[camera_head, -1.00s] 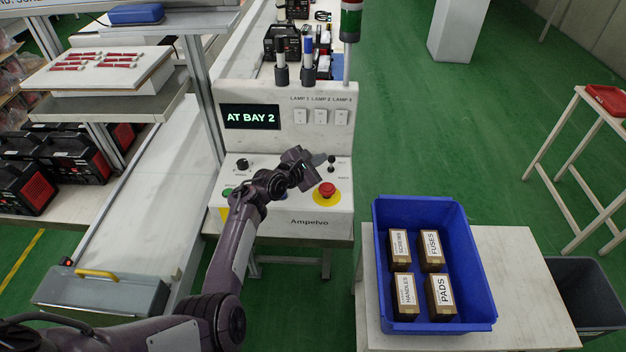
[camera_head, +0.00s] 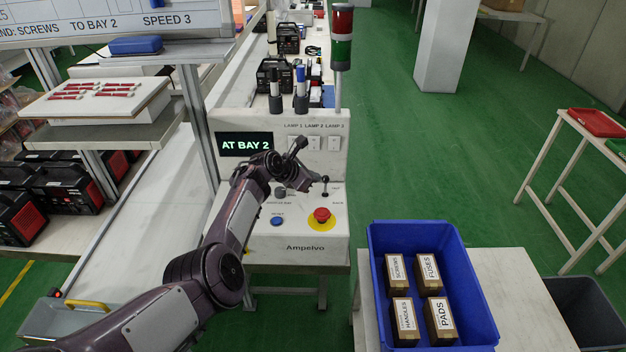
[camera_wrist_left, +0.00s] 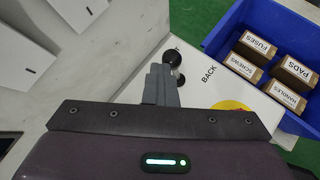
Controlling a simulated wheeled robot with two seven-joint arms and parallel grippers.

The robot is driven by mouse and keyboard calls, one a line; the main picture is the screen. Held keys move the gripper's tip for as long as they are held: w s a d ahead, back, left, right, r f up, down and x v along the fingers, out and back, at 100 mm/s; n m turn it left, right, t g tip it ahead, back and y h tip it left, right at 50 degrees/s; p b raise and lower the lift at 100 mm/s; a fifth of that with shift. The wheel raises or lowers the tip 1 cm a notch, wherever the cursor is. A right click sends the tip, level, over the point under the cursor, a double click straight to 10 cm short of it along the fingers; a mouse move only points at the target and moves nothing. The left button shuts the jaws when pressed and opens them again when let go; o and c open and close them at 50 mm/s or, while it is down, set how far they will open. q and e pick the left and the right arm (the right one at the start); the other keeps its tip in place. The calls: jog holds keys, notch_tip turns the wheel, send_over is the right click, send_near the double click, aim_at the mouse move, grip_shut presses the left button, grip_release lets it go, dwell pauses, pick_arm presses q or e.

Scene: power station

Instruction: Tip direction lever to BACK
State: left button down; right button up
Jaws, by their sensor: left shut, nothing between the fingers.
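The direction lever (camera_head: 325,180) is a small stalk with a black ball knob on the right of the white control console (camera_head: 290,257). Its ball knob (camera_wrist_left: 172,57) also shows in the left wrist view, with the BACK label (camera_wrist_left: 209,74) to its right. I cannot tell exactly how far the lever tilts. My left gripper (camera_head: 308,182) is shut and empty, just left of the lever in the head view. Its grey fingertips (camera_wrist_left: 158,72) are close beside the knob in the left wrist view; whether they touch is unclear. My right gripper is out of view.
A red mushroom button (camera_head: 321,215) on a yellow disc sits just below the lever. A blue button (camera_head: 277,221) is to its left. The display (camera_head: 246,144) reads AT BAY 2. A blue bin (camera_head: 480,300) with labelled boxes stands at the right front.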

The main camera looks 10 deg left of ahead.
pick_arm(q)
jog(key=shift+d+f+b, duration=0.15)
jog(key=shift+f+b, duration=0.15)
jog(key=shift+f, duration=0.3)
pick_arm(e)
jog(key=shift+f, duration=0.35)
pick_arm(q)
jog(key=shift+w+r+p, duration=0.15)
jog(key=shift+r+p, duration=0.7)
jog(key=shift+p, duration=0.05)
jog(key=shift+w+d+r, duration=0.1)
jog(key=shift+r, duration=0.05)
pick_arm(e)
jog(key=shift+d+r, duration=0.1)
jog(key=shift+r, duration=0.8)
pick_arm(q)
jog(key=shift+r, duration=0.15)
